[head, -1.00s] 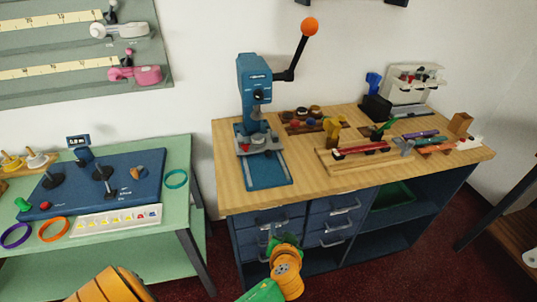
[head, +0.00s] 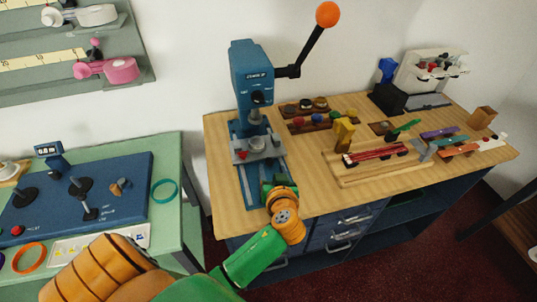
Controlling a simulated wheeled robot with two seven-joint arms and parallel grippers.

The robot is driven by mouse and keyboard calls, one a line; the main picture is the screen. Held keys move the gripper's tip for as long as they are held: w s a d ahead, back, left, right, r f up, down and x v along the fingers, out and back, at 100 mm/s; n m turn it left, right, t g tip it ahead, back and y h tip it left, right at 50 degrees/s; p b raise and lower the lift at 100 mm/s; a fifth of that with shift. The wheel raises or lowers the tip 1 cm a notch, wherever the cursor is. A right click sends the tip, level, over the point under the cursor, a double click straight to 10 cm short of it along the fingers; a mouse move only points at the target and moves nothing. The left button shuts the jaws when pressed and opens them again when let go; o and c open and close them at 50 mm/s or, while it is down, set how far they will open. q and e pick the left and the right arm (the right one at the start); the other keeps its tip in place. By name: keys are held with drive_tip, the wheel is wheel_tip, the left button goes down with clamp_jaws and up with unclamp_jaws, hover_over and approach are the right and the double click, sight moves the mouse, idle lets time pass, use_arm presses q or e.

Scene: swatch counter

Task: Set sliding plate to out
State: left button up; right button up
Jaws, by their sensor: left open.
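A blue press (head: 251,80) with an orange-knobbed lever stands on the left part of the wooden counter. Its grey sliding plate (head: 258,148), with a round boss and a small red part, sits under the press head, at the rear of a blue rail base (head: 248,189) that runs toward the front edge. My left gripper (head: 270,184) is over the front part of the rail, just in front of the plate and apart from it. It is open and appears empty, though its own wrist partly hides the fingers and the rail's front right. My right gripper is out of view.
A wooden tray (head: 349,174) with red pieces lies to the right of the press. A rack of coloured knobs (head: 312,121) stands behind it. The green table (head: 170,220) with a blue control board (head: 118,200) is on the left.

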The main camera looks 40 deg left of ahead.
sight(270, 164)
use_arm(q)
drive_tip(key=shift+x, duration=2.35)
drive_tip(key=shift+s+d+r, duration=0.1)
drive_tip(key=shift+s, duration=0.05)
clamp_jaws()
